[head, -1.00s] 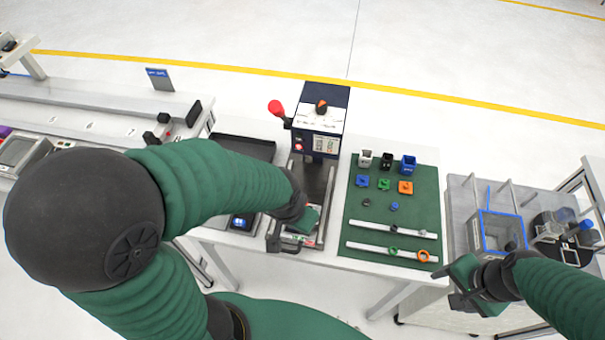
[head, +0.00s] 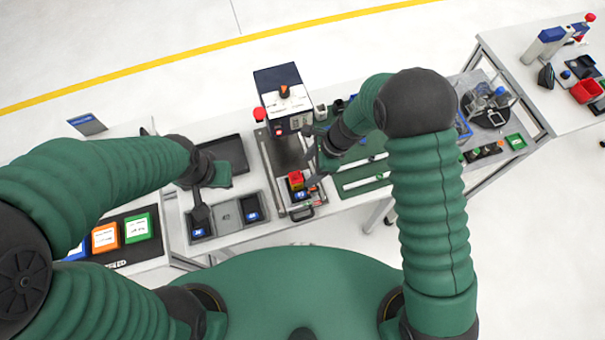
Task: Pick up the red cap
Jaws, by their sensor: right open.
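A small red cap (head: 296,176) shows on a block in the slide fixture (head: 272,160) in front of the press; yellow shows beside the red. My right gripper (head: 314,162) is open, just right of and above the red cap, with its dark fingers pointing left toward it. I see no contact between them. My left gripper (head: 203,197) hangs over the left part of a grey compartment tray, away from the cap; I cannot tell how far its jaws are apart.
The dark blue press (head: 282,92) with a red knob (head: 259,114) stands behind the fixture. The grey compartment tray (head: 228,218) holds blue pieces left of it. A black tray (head: 228,150) lies behind. A green mat (head: 352,182) with white strips is to the right.

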